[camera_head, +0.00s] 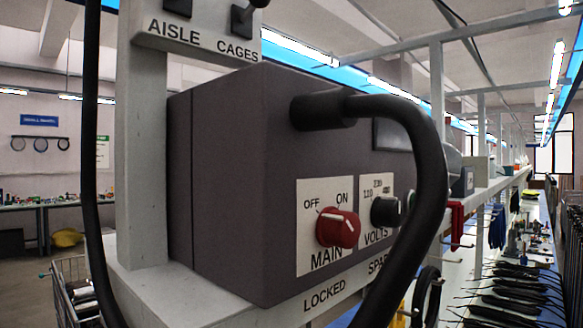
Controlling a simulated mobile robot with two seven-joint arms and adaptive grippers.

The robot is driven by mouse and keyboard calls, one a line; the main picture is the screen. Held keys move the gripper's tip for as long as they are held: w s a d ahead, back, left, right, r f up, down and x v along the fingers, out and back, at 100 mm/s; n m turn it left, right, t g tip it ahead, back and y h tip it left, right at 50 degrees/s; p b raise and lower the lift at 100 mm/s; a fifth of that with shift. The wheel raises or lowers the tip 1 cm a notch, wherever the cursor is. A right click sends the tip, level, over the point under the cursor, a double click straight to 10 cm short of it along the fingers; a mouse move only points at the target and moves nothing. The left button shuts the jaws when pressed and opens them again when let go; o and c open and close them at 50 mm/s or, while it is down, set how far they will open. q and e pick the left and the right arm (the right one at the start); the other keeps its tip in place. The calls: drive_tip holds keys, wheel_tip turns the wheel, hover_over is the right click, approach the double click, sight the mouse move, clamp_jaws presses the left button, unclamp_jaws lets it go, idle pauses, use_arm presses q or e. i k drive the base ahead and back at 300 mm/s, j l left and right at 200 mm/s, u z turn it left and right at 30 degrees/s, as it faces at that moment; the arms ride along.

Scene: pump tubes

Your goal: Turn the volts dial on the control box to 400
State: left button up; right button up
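The dark grey control box (225,160) stands close in front, on a light grey shelf. The black volts dial (384,212) is on a white plate at the right of its front face, above the word VOLTS. Small numbers above it look like 110 and 220 or 230; other marks are too small or hidden. I cannot tell which mark the dial points at. A thick black cable (425,170) leaves the box's upper front and curves down, covering the area just right of the dial. Neither of my grippers is in view.
A red MAIN knob (338,229) with OFF and ON marks sits left of the dial. Switches labelled AISLE and CAGES (241,20) are above the box. Another black cable (92,150) hangs at left. Shelves and a bench with tools (515,290) run back at right.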

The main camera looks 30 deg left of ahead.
sight(387, 211)
drive_tip(key=k+l, duration=0.15)
drive_tip(key=l, duration=0.2)
drive_tip(key=k+l+z, duration=0.15)
drive_tip(key=l, duration=0.2)
drive_tip(key=k+l, duration=0.2)
drive_tip(key=l, duration=0.15)
